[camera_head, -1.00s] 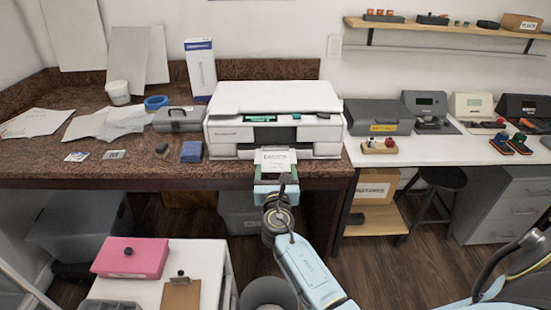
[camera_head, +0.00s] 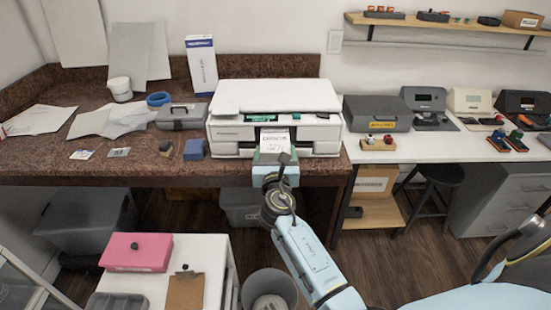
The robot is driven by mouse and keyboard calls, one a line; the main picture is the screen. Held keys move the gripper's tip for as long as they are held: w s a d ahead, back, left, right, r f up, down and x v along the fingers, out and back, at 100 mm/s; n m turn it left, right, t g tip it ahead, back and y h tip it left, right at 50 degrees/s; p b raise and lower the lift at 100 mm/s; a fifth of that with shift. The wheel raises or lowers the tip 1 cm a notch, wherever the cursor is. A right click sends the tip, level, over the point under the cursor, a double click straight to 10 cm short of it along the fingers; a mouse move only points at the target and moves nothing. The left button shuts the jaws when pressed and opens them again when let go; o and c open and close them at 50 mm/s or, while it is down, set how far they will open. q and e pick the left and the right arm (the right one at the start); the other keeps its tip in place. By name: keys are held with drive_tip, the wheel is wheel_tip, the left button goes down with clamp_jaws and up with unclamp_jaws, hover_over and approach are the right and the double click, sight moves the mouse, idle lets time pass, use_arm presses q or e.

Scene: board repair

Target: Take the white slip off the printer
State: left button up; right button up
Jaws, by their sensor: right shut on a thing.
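The white printer (camera_head: 230,132) stands on the brown speckled counter. The white slip (camera_head: 275,138), with dark print on it, shows at the slot in the middle of the printer's front. My right gripper (camera_head: 273,160) is at the counter's front edge, just in front of the printer, and is shut on the lower end of the slip. The gripper hides that end and its fingertips. I cannot tell whether the slip's upper end is still inside the slot. My left gripper is not in view.
A grey case (camera_head: 182,117), a blue block (camera_head: 193,150) and loose papers (camera_head: 110,119) lie left of the printer. A dark grey box (camera_head: 377,113) stands to its right. Below are a pink box (camera_head: 136,252) on a white cart and a grey bin (camera_head: 268,290).

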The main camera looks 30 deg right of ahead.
drive_tip(key=s+a+b, duration=0.1)
drive_tip(key=s+a, duration=0.2)
drive_tip(key=a, duration=0.6)
drive_tip(key=s+a+b, duration=0.1)
drive_tip(key=s+a, duration=0.2)
drive_tip(key=a, duration=0.6)
drive_tip(key=shift+s+a+r, duration=0.15)
drive_tip(key=shift+s+a, duration=0.05)
drive_tip(key=shift+a, duration=0.05)
drive_tip(key=shift+o, duration=1.2)
drive_tip(key=shift+c, duration=1)
